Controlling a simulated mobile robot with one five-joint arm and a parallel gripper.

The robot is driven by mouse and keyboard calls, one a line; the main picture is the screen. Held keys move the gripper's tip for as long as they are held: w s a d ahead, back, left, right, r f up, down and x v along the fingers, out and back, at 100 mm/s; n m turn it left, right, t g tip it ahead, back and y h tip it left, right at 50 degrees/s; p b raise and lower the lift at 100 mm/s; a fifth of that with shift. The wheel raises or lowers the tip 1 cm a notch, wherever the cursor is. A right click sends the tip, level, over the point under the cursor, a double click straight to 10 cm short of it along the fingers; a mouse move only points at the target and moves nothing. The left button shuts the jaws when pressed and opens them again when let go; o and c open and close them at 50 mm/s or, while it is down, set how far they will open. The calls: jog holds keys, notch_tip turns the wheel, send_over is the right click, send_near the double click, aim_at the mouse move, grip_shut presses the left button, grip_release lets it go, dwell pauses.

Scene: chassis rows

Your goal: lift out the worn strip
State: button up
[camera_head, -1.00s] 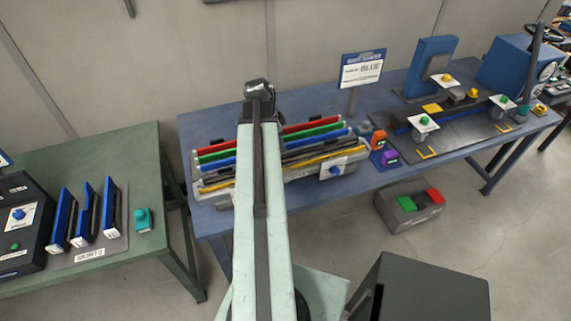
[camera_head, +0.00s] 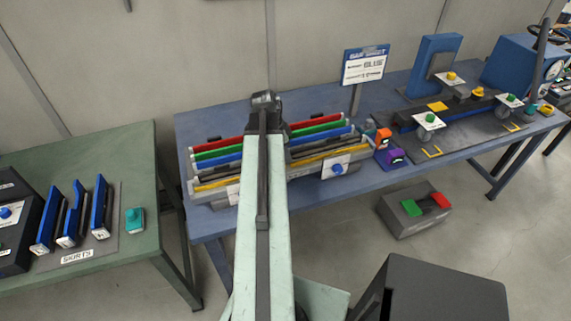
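A rack (camera_head: 300,168) on the blue table holds long strips lying in parallel rows. A red strip (camera_head: 318,123) is at the back, then a green strip (camera_head: 318,131), a blue strip (camera_head: 325,137), dark strips (camera_head: 318,148) and a yellow strip (camera_head: 325,156) at the front. I cannot tell wear on any strip. My gripper (camera_head: 265,98) is above the rack's back edge; its fingers are too small and dark to read. My arm hides the rack's middle.
A machine (camera_head: 435,68) stands further right. A grey box (camera_head: 405,222) with green and red tops is on the floor.

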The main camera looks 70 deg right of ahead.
grip_shut()
dwell(1.2)
